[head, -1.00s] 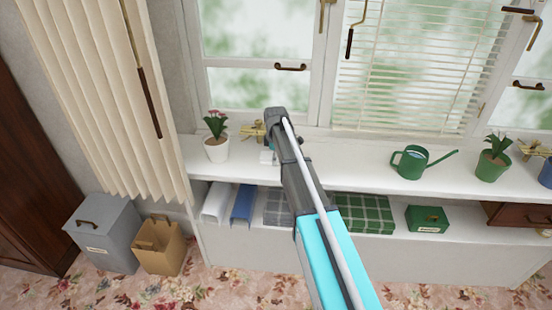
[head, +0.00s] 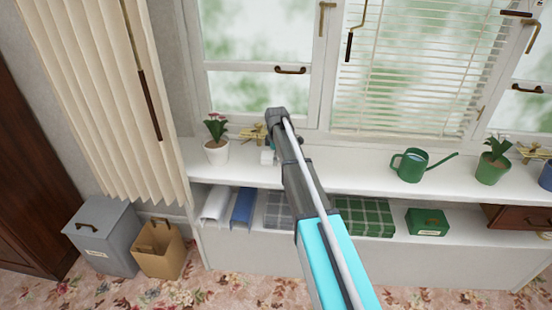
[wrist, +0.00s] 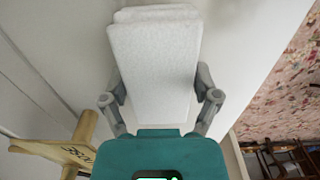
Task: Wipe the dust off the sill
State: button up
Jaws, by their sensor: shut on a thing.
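The white sill (head: 330,165) runs below the windows. In the wrist view, my gripper (wrist: 162,85) is shut on a pale grey-white pad (wrist: 155,60), one finger on each side of it. The pad is over the sill surface (wrist: 235,70); I cannot tell whether it touches. A faint grey smudge (wrist: 258,22) shows on the sill at the upper right of the wrist view. In the head view my arm hides most of the gripper, and a small white part of the pad (head: 267,157) shows left of it, near the flower pot. Dust is not clear in the head view.
A green watering can (head: 410,164) and green pot (head: 491,168) stand to the right. The sill between my arm and the can is clear. Curtains (head: 110,90) hang left.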

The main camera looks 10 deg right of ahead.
jog(key=shift+d, duration=0.2)
jog(key=shift+s+d, duration=0.25)
jog(key=shift+d, duration=0.55)
jog(key=shift+s+d, duration=0.2)
jog(key=shift+d, duration=0.55)
jog(key=shift+d, duration=0.1)
jog(key=shift+s+d, duration=0.3)
jog(key=shift+d, duration=0.45)
jog(key=shift+s+d, duration=0.25)
jog(key=shift+d, duration=0.5)
jog(key=shift+s+d, duration=0.25)
jog(key=shift+d, duration=0.6)
jog(key=shift+s+d, duration=0.25)
jog(key=shift+d, duration=0.55)
jog(key=shift+s+d, duration=0.3)
jog(key=shift+d, duration=0.55)
jog(key=shift+s+d, duration=0.3)
jog(key=shift+d, duration=0.5)
jog(key=shift+d, duration=0.1)
